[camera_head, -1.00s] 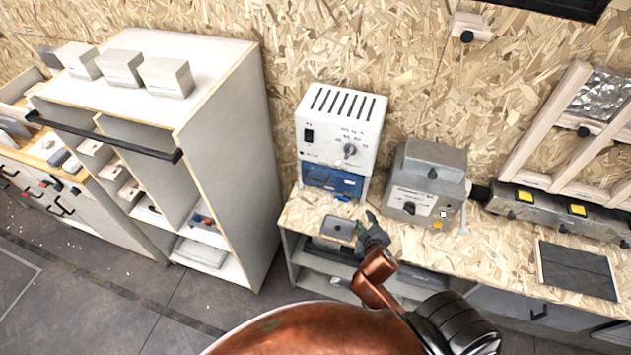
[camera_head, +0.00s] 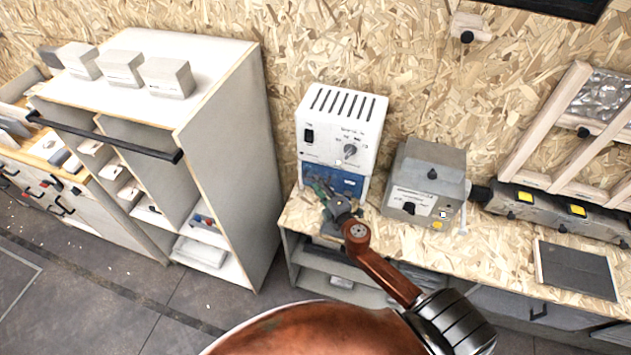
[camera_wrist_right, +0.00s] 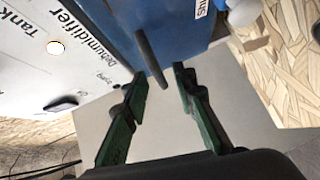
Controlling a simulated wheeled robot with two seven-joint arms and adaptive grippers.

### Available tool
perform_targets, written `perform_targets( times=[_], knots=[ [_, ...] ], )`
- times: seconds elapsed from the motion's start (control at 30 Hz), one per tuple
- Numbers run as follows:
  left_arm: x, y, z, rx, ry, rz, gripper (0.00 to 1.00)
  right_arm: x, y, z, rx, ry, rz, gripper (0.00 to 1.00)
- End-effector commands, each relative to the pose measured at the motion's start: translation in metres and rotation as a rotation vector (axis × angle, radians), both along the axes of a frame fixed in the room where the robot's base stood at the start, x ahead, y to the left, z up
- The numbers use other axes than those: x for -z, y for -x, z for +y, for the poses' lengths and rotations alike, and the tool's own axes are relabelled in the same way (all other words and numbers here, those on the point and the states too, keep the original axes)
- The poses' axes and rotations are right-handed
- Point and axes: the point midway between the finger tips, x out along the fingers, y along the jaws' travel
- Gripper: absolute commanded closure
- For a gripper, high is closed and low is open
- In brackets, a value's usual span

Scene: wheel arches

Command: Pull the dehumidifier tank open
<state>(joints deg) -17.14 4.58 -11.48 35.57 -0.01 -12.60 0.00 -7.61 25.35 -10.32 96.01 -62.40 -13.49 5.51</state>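The dehumidifier (camera_head: 338,128) is a white box with a slotted top and a dial, standing on the bench against the wall. Its blue tank (camera_head: 350,183) fills the lower front and looks shut. In the right wrist view the blue tank front (camera_wrist_right: 108,22) carries a dark bar handle (camera_wrist_right: 148,52). My right gripper (camera_head: 322,187) is in front of the tank, covering part of it. In the wrist view its green fingers (camera_wrist_right: 160,78) are open, with the near end of the handle between the tips; I cannot tell whether they touch it. My left gripper is not in view.
A grey box with a knob (camera_head: 425,180) stands on the bench just right of the dehumidifier. A tall white shelf unit (camera_head: 225,140) is at the left. Bench top (camera_head: 300,212) is bare around the dehumidifier's front left.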

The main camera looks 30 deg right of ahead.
Motion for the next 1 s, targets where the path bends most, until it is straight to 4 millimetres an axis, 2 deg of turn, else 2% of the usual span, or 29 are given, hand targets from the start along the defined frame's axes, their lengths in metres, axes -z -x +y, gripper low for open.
perform_targets(
  times=[0.03,0.2,0.5,0.87,1.0],
  knots=[
    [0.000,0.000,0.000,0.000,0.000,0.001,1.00,0.001,-0.007,0.000,0.000,0.001,-0.001,0.75],
    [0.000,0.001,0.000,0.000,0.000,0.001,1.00,0.003,-0.020,-0.001,0.001,0.000,0.000,0.75],
    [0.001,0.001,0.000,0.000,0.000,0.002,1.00,0.003,-0.021,-0.002,0.001,-0.001,0.000,0.75],
    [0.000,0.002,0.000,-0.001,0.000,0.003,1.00,0.003,-0.021,-0.002,0.001,-0.001,0.000,1.00],
    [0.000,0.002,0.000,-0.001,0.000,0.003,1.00,0.004,-0.021,-0.002,0.001,-0.001,0.000,1.00]
  ],
)
